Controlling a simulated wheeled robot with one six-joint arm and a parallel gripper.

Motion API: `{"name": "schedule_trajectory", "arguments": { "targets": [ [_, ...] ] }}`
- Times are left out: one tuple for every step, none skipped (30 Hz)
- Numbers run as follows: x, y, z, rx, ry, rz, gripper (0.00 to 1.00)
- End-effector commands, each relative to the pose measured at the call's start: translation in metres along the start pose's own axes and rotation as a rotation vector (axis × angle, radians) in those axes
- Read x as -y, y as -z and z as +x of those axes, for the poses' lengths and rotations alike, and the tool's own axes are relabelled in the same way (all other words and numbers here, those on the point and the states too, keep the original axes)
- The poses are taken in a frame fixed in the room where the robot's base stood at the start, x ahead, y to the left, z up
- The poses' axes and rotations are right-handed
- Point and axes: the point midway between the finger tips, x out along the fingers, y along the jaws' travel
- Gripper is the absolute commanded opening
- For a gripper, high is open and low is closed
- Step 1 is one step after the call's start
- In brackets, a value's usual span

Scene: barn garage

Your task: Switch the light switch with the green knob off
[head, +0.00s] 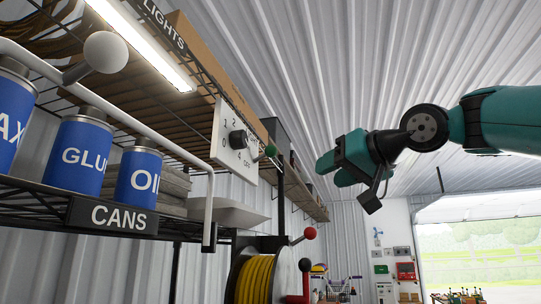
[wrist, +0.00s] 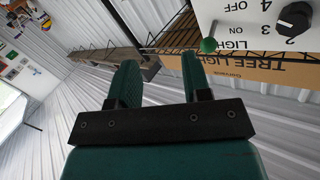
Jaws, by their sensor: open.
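The light switch is a thin lever with a green knob (head: 270,150) on a white panel (head: 233,140) at the edge of the upper shelf. In the wrist view the green knob (wrist: 208,45) shows just beyond the tip of the right finger, nearer the ON label than the OFF label. The panel's labels look upside down there. My gripper (head: 330,170) is to the right of the knob in the head view, apart from it. Its two green fingers (wrist: 160,60) are spread and hold nothing.
A black numbered dial (head: 238,139) sits on the same panel. A lit lamp (head: 150,40) hangs under the top shelf. Blue cans (head: 78,155) stand at left beside a white rail. A yellow hose reel (head: 256,278) with a red knob is below. Open air surrounds my gripper.

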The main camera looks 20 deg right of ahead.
Motion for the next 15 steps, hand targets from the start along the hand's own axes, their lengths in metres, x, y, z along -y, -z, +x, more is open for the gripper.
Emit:
{"name": "schedule_trajectory", "arguments": {
  "targets": [
    [0.019,0.019,-0.017,-0.039,0.018,-0.044,0.44],
    [0.029,0.027,-0.025,-0.053,0.03,-0.063,0.44],
    [0.041,0.034,-0.034,-0.068,0.041,-0.086,0.44],
    [0.048,0.038,-0.039,-0.074,0.049,-0.099,0.44],
    [0.053,0.041,-0.043,-0.08,0.054,-0.111,0.44],
    [0.058,0.043,-0.047,-0.085,0.06,-0.121,0.44],
    [0.061,0.044,-0.048,-0.087,0.063,-0.126,0.44],
    [0.063,0.045,-0.049,-0.088,0.066,-0.13,0.44],
    [0.065,0.046,-0.048,-0.089,0.069,-0.132,0.44],
    [0.066,0.046,-0.047,-0.089,0.071,-0.133,0.44],
    [0.066,0.046,-0.045,-0.09,0.072,-0.133,0.44],
    [0.066,0.047,-0.042,-0.09,0.074,-0.133,0.44],
    [0.066,0.047,-0.039,-0.091,0.074,-0.131,0.44],
    [0.067,0.047,-0.036,-0.09,0.076,-0.132,0.44],
    [0.068,0.047,-0.031,-0.089,0.076,-0.132,0.44]
  ]
}}
